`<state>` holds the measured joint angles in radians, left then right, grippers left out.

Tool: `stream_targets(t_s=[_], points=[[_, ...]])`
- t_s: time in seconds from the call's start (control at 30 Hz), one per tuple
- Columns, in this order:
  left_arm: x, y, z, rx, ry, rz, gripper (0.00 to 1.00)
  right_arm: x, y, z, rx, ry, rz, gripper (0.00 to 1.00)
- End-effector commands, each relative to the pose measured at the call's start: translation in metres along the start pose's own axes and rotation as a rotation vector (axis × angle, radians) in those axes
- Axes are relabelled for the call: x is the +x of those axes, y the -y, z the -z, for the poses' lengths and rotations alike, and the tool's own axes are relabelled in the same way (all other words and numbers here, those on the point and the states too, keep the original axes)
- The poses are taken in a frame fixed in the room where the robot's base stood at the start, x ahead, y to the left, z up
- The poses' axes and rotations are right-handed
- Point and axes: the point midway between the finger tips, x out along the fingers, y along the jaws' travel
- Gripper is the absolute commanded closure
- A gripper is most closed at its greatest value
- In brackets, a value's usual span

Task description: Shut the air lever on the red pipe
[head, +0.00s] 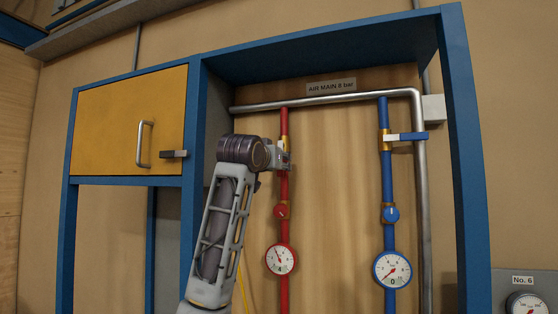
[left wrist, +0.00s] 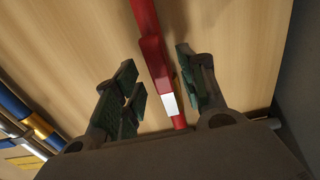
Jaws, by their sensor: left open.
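The red pipe (head: 284,210) runs down the back panel. Its air lever is hidden behind my gripper in the head view. In the left wrist view the lever (left wrist: 154,58) shows a red grip and a silver bar, lying roughly along the red pipe (left wrist: 144,14). My left gripper (head: 283,158) is at the upper part of the red pipe. In the left wrist view the gripper (left wrist: 158,62) is open, with one finger on each side of the lever and pipe. Contact cannot be made out. My right gripper is not in view.
A blue pipe (head: 388,255) to the right has its own lever (head: 408,136), turned crosswise. Gauges (head: 281,259) sit lower on both pipes. A blue frame (head: 468,180) encloses the bay. A yellow cabinet door (head: 100,120) is at the left.

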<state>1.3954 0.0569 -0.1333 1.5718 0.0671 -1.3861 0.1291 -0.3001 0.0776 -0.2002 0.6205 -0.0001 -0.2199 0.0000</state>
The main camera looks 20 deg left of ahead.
Motion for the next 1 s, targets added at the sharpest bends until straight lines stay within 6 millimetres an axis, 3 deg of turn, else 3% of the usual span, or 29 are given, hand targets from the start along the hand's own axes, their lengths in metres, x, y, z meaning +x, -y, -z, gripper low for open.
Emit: stream_targets(t_s=[0.2,0.53,0.83,1.0], points=[[0.0111,-0.0002,0.0001,0.0,0.001,0.0,0.59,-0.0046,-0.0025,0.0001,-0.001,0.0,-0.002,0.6],[0.0124,-0.0001,-0.0007,0.0,0.0,0.0,0.59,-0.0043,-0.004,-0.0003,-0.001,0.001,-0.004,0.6],[0.0122,0.0,-0.0006,0.0,0.0,0.0,0.97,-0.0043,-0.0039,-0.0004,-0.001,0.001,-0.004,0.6],[0.0121,0.0,-0.0005,0.0,0.0,0.0,1.0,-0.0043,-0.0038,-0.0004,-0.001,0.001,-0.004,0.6]])
